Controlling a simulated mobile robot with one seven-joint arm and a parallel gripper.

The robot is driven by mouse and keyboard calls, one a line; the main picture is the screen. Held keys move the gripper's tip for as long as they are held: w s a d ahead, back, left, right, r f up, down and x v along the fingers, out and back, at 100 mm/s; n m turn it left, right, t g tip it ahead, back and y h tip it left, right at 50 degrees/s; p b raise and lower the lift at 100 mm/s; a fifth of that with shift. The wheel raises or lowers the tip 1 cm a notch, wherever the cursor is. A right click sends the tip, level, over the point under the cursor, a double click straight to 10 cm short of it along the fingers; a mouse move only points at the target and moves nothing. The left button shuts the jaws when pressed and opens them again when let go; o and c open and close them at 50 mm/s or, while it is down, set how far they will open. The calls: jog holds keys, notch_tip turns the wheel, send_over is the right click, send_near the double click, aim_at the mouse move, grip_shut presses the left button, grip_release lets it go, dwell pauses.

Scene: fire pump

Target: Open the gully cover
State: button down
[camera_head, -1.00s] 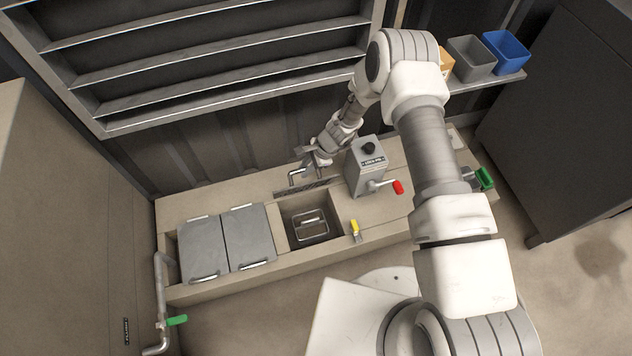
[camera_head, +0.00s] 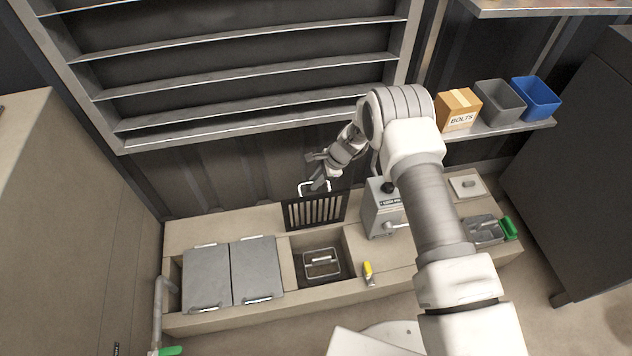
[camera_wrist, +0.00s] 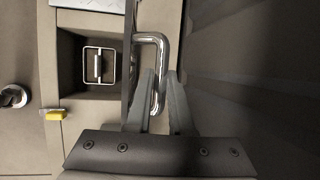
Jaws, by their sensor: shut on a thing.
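The gully cover (camera_head: 315,211) is a dark slotted grate with a chrome handle. In the head view it stands raised, slots facing the camera, at the far edge of the open square pit (camera_head: 297,262). A metal basket with a bail (camera_head: 322,263) sits inside the pit. My gripper (camera_head: 318,183) is behind the cover's top, shut on the handle. In the wrist view the cover (camera_wrist: 129,60) shows nearly edge-on, the handle (camera_wrist: 152,38) runs down between the fingers of my gripper (camera_wrist: 160,76), and the basket (camera_wrist: 98,65) lies to the left.
Two grey hatch plates (camera_head: 205,277) lie left of the pit. A yellow-handled valve (camera_head: 368,270) is at its front right. A grey box with a black knob (camera_head: 380,215) stands right, close to my arm. A shelf rack (camera_head: 250,75) hangs behind.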

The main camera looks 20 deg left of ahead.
jog(key=shift+w+d, duration=0.2)
jog(key=shift+w, duration=0.05)
jog(key=c, duration=0.9)
grip_release()
jog(key=shift+o, duration=0.5)
jog(key=shift+s, duration=0.15)
jog(key=s+p+v, duration=0.1)
jog(key=p+v, duration=0.4)
jog(key=v, duration=1.2)
jog(key=shift+w+r+p, duration=0.25)
jog(key=shift+w+p, duration=0.15)
jog(key=shift+w, duration=0.1)
